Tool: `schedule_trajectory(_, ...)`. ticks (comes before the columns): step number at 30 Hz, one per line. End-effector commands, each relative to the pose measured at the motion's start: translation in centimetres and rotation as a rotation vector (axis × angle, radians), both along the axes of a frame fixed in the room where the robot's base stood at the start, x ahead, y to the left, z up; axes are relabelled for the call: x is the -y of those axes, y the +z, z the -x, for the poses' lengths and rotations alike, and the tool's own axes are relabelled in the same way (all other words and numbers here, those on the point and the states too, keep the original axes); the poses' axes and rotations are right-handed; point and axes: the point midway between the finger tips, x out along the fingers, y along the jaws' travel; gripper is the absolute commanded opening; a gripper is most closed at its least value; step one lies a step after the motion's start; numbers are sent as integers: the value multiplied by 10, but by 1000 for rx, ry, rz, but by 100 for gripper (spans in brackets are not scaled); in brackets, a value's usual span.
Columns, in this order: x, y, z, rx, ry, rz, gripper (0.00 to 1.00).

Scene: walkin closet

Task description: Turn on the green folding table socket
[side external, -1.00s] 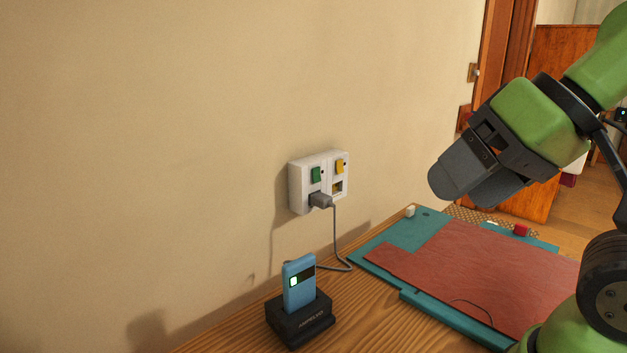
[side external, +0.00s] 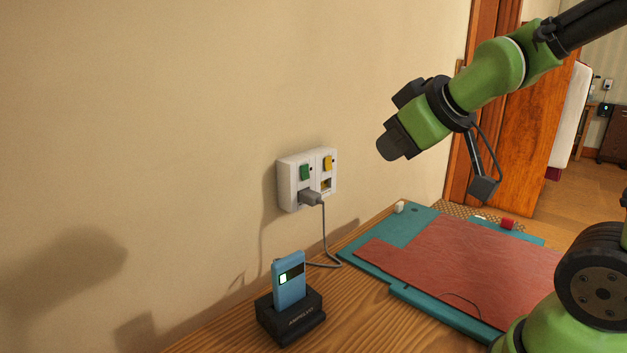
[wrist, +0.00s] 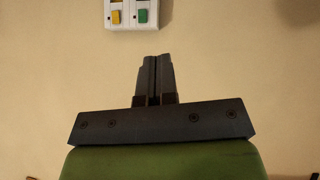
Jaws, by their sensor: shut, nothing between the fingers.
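The white double socket (side external: 287,196) is on the beige wall, with a green switch (side external: 305,172) on its left half and a yellow switch (side external: 328,163) on its right half. A grey plug (side external: 311,198) sits in the outlet below the green switch. The wrist view shows the socket upside down at the top edge, with the green switch (wrist: 142,15) right of the yellow switch (wrist: 116,15). My gripper (side external: 388,150) is shut and empty, to the right of the socket and apart from it. Its closed fingers (wrist: 154,80) point towards the wall.
A grey cord runs from the plug towards the dock. A teal board with a red-brown sheet (side external: 460,270) lies to the right. The air before the socket is clear.

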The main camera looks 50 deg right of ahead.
Motion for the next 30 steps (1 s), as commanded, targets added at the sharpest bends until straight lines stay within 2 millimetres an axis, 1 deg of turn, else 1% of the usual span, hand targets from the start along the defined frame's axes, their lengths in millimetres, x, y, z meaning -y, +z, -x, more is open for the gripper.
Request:
schedule_trajectory(1,11,-6,-14,7,28,76,0)
schedule_trajectory(6,44,-22,-56,70,167,360,0)
schedule_trajectory(8,54,-30,-69,89,219,456,0)
schedule_trajectory(12,75,-51,-91,137,345,671,0)
schedule_trajectory(15,85,-69,-103,177,436,817,0)
schedule_trajectory(19,95,-95,-109,238,544,991,0)
schedule_trajectory(24,98,-121,-108,319,642,1168,0)
schedule_trajectory(27,97,-130,-105,356,674,1237,0)
schedule_trajectory(30,96,-135,-104,381,691,1279,0)
